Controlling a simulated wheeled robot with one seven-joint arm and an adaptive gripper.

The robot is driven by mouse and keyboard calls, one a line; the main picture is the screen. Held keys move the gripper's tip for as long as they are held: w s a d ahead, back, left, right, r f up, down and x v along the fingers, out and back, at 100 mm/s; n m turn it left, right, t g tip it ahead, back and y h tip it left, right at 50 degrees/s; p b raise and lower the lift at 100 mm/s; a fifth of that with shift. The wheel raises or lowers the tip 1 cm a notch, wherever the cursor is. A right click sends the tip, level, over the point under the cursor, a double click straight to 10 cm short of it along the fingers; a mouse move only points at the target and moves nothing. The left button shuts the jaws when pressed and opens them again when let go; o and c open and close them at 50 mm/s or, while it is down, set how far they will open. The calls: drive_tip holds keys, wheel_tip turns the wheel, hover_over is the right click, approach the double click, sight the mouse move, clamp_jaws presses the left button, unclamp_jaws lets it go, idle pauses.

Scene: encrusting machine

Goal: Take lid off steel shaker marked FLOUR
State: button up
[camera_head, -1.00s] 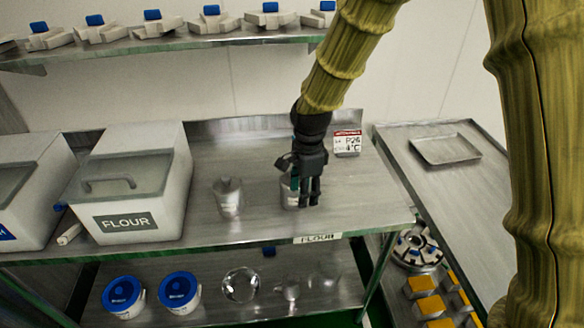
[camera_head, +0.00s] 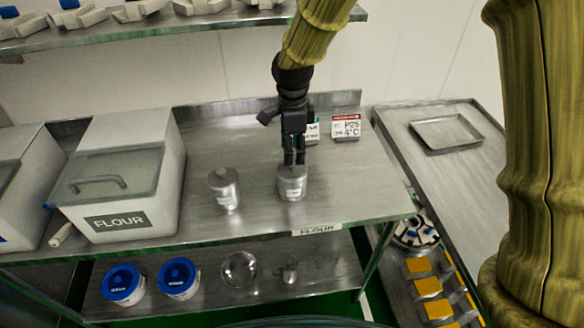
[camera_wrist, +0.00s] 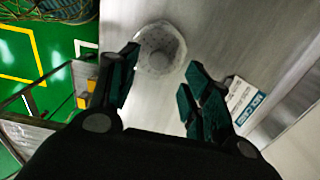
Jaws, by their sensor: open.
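Two steel shakers stand upright on the steel counter. The right shaker (camera_head: 292,185) is under my gripper, and the left shaker (camera_head: 224,190) stands apart. Both carry small labels that I cannot read. The right shaker has its lid on, with a small knob on top. My gripper (camera_head: 294,160) points down at that lid, with its fingertips open and empty at about knob height or just above. In the wrist view, the round lid (camera_wrist: 158,46) shows just beyond the fingertips, between them. I cannot tell whether a finger touches it.
A white FLOUR bin (camera_head: 125,180) stands left on the counter (camera_head: 250,150). Sign cards (camera_head: 345,128) stand behind my gripper. A FLOUR strip (camera_head: 317,229) is on the front edge. A tray (camera_head: 447,132) lies on the right table. Blue-lidded tubs (camera_head: 178,278) sit below.

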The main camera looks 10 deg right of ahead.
sight(292, 168)
drive_tip(key=shift+s+a+f+p, duration=0.15)
drive_tip(key=shift+f+p, duration=0.75)
drive_tip(key=shift+f, duration=1.8)
clamp_jaws()
